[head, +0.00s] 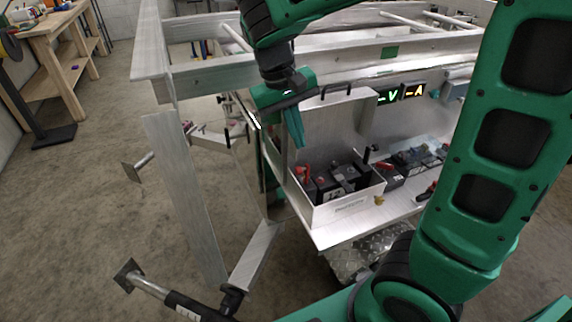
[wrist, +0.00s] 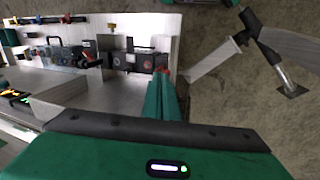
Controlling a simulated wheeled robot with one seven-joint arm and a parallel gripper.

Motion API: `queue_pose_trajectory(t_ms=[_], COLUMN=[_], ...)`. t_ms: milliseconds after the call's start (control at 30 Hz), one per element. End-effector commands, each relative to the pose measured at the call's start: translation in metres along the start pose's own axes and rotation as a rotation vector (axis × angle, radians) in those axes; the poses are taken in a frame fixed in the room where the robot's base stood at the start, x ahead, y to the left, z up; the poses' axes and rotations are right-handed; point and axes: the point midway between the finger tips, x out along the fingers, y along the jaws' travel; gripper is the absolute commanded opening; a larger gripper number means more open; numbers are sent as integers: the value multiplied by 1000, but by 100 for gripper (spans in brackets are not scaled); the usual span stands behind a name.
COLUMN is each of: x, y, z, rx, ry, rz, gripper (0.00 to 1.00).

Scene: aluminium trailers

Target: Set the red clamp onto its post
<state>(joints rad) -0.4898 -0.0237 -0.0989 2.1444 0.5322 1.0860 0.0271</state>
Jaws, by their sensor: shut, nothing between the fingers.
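The red clamp (head: 302,173) is at the left end of a black battery (head: 345,180) in an open white metal box (head: 345,212). Whether it sits on a post or beside one, I cannot tell. My gripper (head: 299,143) has its green fingers together, pointing down, above and slightly left of the clamp in the head view. In the wrist view, my gripper (wrist: 165,80) is shut, with a bit of the red clamp (wrist: 164,71) showing just past the fingertips. The fingers hide most of it there, and the post is not clearly visible.
The box's raised lid (head: 335,125) stands behind the battery, close to my gripper. More batteries (head: 405,165) sit to the right on the shelf, below lit displays (head: 401,93). A trailer frame beam (head: 185,200) and drawbar stand left. Open floor (head: 90,220) lies further left.

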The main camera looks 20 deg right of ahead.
Motion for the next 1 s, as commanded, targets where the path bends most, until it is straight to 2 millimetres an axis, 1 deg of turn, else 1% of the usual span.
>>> queue_pose_trajectory(t_ms=[33,100,200,300,400,767,867,1000], x=[-4,-9,-13,-16,-17,-13,-5,16], y=[-22,-45,-68,-80,-84,-82,-81,-80], z=[-6,-11,-15,-16,-16,-17,-17,-17], rx=[-34,-63,-91,-104,-109,-107,-107,-107], ry=[9,21,34,42,44,42,40,39], rz=[14,29,44,51,54,54,55,55], gripper=[0,0,0,0,0,0,0,0])
